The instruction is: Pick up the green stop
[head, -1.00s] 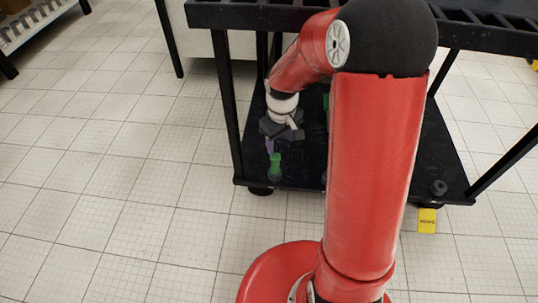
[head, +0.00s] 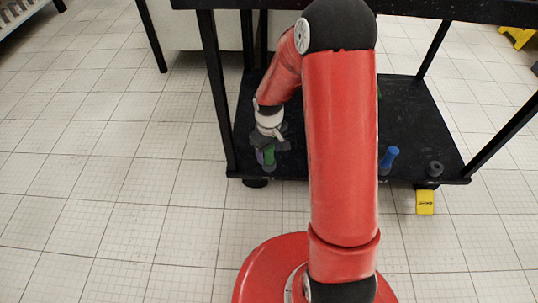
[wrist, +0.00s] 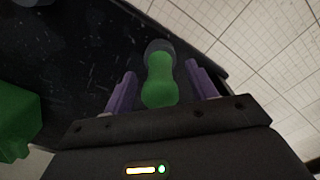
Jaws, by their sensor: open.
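The green stop (wrist: 160,80) is a bottle-shaped piece with a dark round base. It stands near the front edge of the black lower shelf (head: 405,105), and part of it shows in the head view (head: 269,158). My gripper (wrist: 160,69) is open, with one purple finger on each side of the green stop in the wrist view. A gap shows between the stop and each finger, so I see no contact. In the head view my gripper (head: 265,152) is right at the stop and hides part of it.
A blue piece (head: 389,159) and a dark round piece (head: 435,169) stand along the shelf's front edge. A yellow block (head: 425,202) is just in front of it. A larger green object (wrist: 16,118) is at the left in the wrist view. Black legs (head: 216,95) frame the shelf.

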